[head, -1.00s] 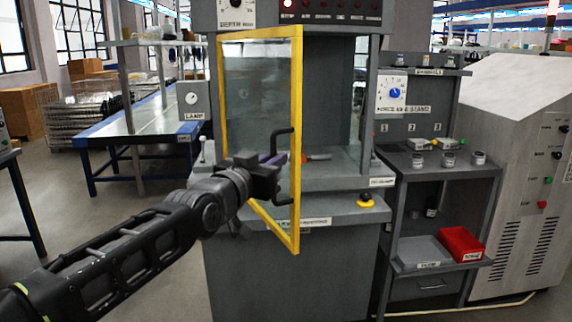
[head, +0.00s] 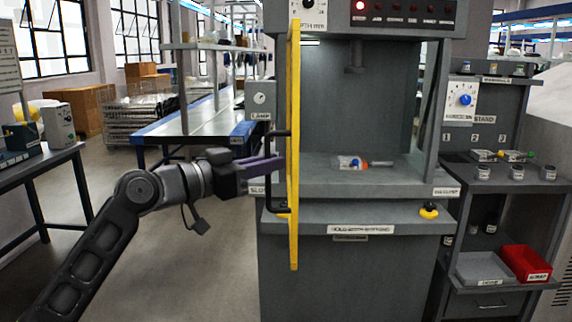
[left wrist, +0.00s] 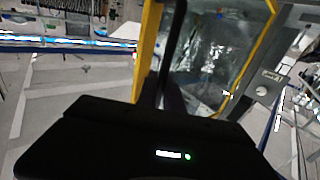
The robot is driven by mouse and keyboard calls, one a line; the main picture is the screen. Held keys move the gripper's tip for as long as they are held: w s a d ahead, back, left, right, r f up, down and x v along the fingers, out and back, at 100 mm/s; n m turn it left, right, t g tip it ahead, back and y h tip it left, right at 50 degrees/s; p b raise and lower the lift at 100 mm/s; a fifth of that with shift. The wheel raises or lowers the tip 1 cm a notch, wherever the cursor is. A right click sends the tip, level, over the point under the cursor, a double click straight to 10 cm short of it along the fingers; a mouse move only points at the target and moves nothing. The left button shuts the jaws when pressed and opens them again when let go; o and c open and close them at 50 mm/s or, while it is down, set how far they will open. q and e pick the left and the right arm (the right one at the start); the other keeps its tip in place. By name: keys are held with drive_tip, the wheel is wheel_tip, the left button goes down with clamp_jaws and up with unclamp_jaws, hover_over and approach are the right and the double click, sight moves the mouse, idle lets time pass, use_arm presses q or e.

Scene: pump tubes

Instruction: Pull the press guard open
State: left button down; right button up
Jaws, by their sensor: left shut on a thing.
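The press guard (head: 294,80) is a yellow-framed panel, seen almost edge-on in the head view and swung out from the press front. Its black bar handle (head: 267,198) is on the left side of the guard. My left gripper (head: 272,164) is shut on the handle from the left. My right gripper is not in view.
The press (head: 390,120) stands open behind the guard, with a small orange-and-white item (head: 350,162) on its bed. A yellow-and-black button (head: 429,211) sits on the front ledge. A shelf stand with a red bin (head: 526,262) is at right.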

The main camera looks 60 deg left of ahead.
use_arm(q)
drive_tip(key=shift+s+a+r, duration=0.1)
drive_tip(key=shift+r, duration=0.1)
drive_tip(key=c, duration=1.5)
unclamp_jaws()
drive_tip(key=shift+f, duration=0.1)
drive_tip(key=s, duration=0.7)
drive_tip(key=shift+s+d+b, duration=0.2)
drive_tip(key=shift+s+b, duration=0.1)
drive_tip(key=shift+s, duration=0.05)
